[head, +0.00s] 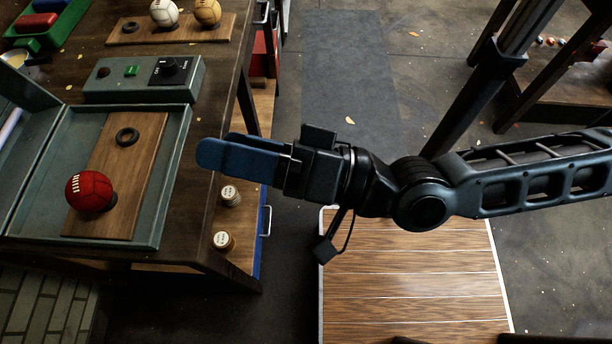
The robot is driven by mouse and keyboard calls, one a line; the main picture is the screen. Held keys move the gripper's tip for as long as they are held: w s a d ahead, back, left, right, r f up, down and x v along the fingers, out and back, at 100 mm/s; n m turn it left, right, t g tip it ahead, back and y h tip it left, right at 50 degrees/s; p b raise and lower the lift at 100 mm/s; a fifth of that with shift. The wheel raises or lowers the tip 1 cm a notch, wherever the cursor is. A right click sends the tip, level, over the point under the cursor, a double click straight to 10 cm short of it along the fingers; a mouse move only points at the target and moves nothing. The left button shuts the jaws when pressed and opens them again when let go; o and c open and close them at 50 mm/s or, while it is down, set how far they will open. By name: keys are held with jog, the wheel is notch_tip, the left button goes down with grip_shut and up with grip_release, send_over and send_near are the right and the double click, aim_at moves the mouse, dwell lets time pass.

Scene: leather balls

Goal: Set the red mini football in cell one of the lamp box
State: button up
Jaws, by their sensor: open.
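The red mini football (90,191), with white stitching, sits on a wooden board (133,180) inside the open grey-green lamp box (163,236). It rests at the near end of the board, with a dark ring partly showing beneath its right side. An empty black ring (127,137) lies at the board's far end. I see no number on either place. My gripper (205,152) has blue fingers and points left, just right of the box and apart from the ball. It is open with nothing seen in it; the fingers overlap in this view.
A control box (140,82) with a green button and black dial stands behind the lamp box. Further back, a white ball (164,12) and a tan ball (208,11) sit on another board (165,34).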

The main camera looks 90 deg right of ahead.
jog(key=s+f+n+g+y, duration=0.2)
jog(key=s+f+n+g, duration=0.3)
jog(key=n, duration=0.7)
jog(key=s+f, duration=0.1)
jog(key=s, duration=0.1)
jog(key=shift+s+a+f+y, duration=0.3)
jog(key=shift+s+f+y, duration=0.05)
jog(key=shift+f+y, duration=0.05)
jog(key=shift+c, duration=0.2)
